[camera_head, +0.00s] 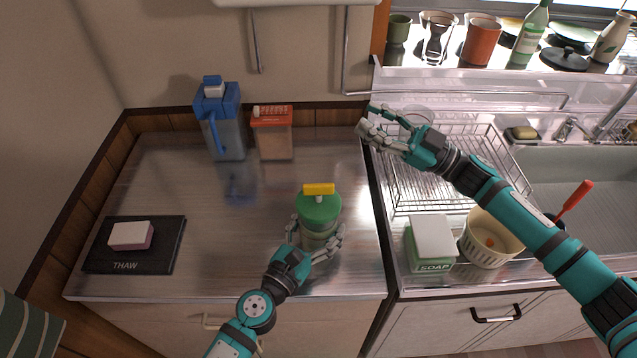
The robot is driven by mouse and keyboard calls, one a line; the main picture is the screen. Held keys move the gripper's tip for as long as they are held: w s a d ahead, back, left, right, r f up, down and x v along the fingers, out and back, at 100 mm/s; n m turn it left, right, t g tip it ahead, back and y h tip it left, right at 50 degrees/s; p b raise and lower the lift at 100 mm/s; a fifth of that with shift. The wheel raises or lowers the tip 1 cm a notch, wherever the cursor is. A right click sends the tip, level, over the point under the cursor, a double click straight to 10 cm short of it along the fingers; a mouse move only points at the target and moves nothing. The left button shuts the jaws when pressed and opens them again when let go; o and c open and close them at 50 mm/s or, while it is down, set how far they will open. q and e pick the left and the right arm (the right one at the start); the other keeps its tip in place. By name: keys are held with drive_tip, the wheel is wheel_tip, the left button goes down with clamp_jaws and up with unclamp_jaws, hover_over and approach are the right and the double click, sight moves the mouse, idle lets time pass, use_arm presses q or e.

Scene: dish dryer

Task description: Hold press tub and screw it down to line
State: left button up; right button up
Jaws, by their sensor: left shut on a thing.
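The press tub (318,213) stands on the steel counter near its front right. It has a green lid and a yellow screw handle (319,189) on top; the line on it is too small to make out. My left gripper (316,245) is shut around the lower body of the tub, with fingers on both sides. My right gripper (385,126) is up and to the right of the tub, over the left part of the dish rack. Its fingers are spread and nothing shows between them.
A blue-lidded pitcher (219,120) and a red-lidded container (272,133) stand at the back. A black THAW board (135,259) with a pink-and-white block lies left. A wire dish rack (450,190), soap box (430,243), cream basket (489,240) and sink are right. The middle-left counter is clear.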

drive_tip(key=w+d+m+t+h, duration=0.3)
drive_tip(key=w+d+m+t, duration=0.2)
drive_tip(key=w+d+m, duration=0.15)
drive_tip(key=n+g+y, duration=0.1)
drive_tip(key=n+g, duration=0.7)
drive_tip(key=g, duration=0.6)
approach(318, 184)
drive_tip(key=a, duration=1)
drive_tip(key=shift+s+f, duration=0.1)
drive_tip(key=shift+f, duration=0.05)
clamp_jaws()
